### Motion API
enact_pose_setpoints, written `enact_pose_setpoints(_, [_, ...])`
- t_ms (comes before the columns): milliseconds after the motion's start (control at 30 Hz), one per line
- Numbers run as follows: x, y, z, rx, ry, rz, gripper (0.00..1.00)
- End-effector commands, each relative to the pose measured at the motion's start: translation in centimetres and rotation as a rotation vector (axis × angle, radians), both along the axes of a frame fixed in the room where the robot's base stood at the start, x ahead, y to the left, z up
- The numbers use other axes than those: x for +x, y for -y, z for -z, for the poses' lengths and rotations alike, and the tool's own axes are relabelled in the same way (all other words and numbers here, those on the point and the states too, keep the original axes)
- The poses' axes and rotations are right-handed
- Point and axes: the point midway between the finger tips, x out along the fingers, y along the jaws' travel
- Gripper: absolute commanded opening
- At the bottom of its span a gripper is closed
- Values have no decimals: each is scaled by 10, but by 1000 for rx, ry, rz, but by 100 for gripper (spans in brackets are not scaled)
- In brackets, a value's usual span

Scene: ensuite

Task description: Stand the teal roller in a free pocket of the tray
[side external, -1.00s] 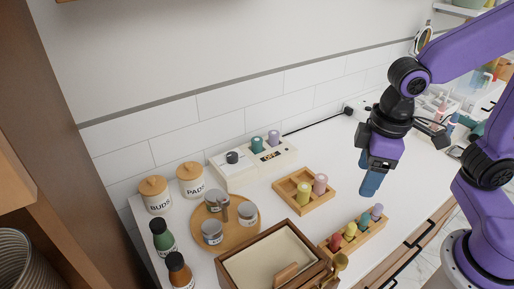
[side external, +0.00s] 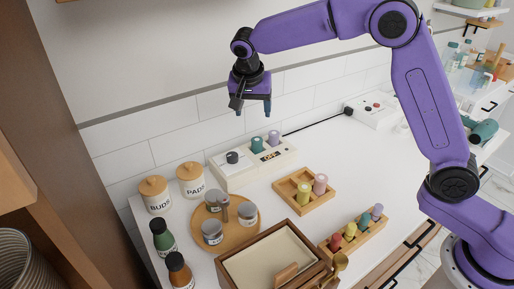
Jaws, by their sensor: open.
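A teal roller (side external: 257,145) stands upright in the white heater unit (side external: 232,174) near the wall, beside a purple roller (side external: 274,137). The wooden tray (side external: 287,198) lies in front of the heater to the right.
A wooden rack (side external: 352,240) at front right holds several coloured rollers, one of them also teal-green (side external: 363,222). A round board with jars (side external: 226,237) and an open wooden box (side external: 270,258) stand in front. The counter right of the tray is clear.

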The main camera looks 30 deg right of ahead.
Motion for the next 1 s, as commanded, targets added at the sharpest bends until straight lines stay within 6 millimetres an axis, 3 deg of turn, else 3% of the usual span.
enact_pose_setpoints(267, [17, 8, 13, 1, 25, 84, 69])
enact_pose_setpoints(733, [40, 32, 92, 0, 23, 82, 69])
enact_pose_setpoints(1000, [47, 38, 115, 2, 26, 80, 69])
